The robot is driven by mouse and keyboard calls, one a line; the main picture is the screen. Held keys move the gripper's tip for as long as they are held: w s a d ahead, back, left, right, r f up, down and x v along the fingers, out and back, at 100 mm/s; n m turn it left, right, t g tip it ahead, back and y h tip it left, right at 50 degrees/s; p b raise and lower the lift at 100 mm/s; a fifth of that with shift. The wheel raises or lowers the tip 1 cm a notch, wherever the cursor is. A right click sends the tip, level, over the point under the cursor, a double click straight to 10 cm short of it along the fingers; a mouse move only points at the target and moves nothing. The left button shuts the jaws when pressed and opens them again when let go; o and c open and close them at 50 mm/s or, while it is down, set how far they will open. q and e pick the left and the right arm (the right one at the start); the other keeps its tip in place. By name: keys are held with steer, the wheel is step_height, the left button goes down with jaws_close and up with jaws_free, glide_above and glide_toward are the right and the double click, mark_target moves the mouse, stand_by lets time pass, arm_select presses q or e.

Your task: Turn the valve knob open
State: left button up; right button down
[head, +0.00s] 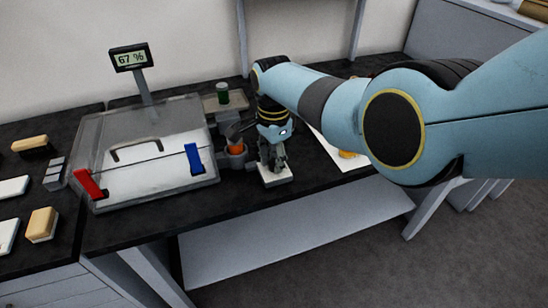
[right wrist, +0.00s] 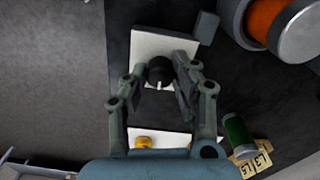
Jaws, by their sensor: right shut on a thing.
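The valve knob (right wrist: 159,72) is a round black knob with a white pointer mark, on a white base plate (right wrist: 150,44). In the right wrist view the mark points toward the bottom of the picture. My right gripper (right wrist: 160,78) is shut on the knob, with one finger on each side. In the head view my right gripper (head: 272,160) reaches down over the white base plate (head: 277,177) near the table's front edge, and hides the knob. My left gripper is in neither view.
Left of the plate stands a clear-lidded case (head: 150,150) with a red latch (head: 90,184) and a blue latch (head: 194,158). A display (head: 130,58) reads 67 %. A green can (head: 222,92) and an orange-filled grey cup (head: 236,150) stand close by.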

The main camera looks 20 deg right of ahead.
mark_target(274, 161)
steer(key=shift+m, duration=0.4)
steer(key=shift+w+r, duration=0.1)
steer(key=c, duration=1)
jaws_free()
steer(key=shift+c, duration=0.2)
step_height(274, 161, up, 12)
